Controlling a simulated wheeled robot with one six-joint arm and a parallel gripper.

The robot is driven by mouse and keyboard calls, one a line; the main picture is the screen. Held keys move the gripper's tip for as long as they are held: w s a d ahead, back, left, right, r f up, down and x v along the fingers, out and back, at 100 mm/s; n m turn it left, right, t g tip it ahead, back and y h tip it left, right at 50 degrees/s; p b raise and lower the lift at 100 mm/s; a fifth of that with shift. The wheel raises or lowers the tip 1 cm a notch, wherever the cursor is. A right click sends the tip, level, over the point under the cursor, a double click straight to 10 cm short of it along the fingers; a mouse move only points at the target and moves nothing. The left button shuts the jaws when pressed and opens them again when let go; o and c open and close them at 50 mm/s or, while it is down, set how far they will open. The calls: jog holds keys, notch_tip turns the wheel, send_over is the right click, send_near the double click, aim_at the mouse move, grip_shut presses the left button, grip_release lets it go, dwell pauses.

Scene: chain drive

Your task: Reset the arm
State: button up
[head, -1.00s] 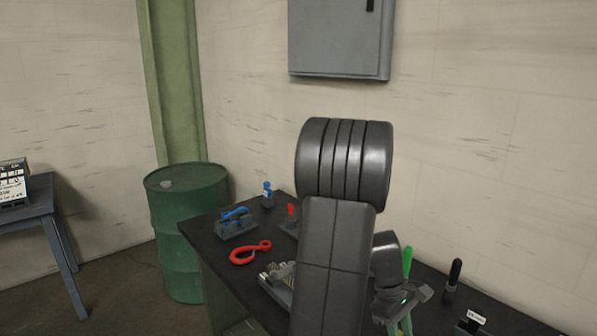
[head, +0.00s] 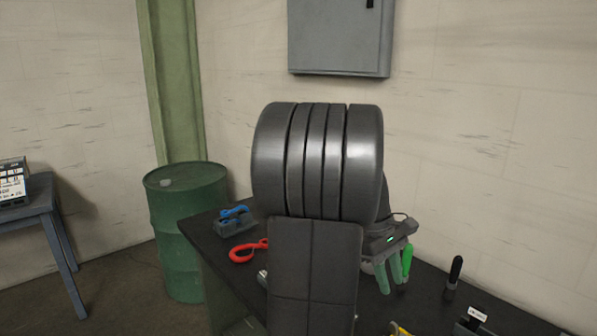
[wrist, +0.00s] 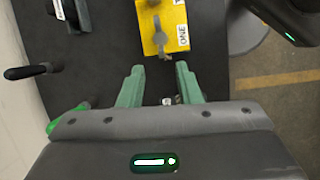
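My gripper (head: 388,285) hangs above the dark bench behind my arm in the head view, its teal fingers pointing down. In the wrist view my gripper (wrist: 160,78) has its two fingers spread apart, with nothing held between them. A small silver piece (wrist: 168,101) shows between the finger bases, apparently lower down. My grey arm covers the middle of the head view and hides part of the bench.
The bench (head: 205,236) carries a red hook (head: 243,252), a blue-topped tool (head: 235,220), a green handle (head: 407,260), a black-handled tool (head: 454,275) and a yellow block (wrist: 165,30) marked ONE. A green drum (head: 185,215) stands left. A grey cabinet (head: 338,38) hangs on the wall.

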jog(key=s+d+m, duration=0.1)
jog(key=m, duration=0.7)
jog(key=d+m+t+y+b, duration=0.1)
jog(key=m, duration=0.7)
jog(key=s+d+m+t+y, duration=0.1)
jog(key=m, duration=0.7)
jog(key=shift+s+r+m, duration=0.3)
jog(key=shift+s+r, duration=0.05)
jog(key=shift+f+b, duration=0.1)
jog(key=shift+b, duration=0.2)
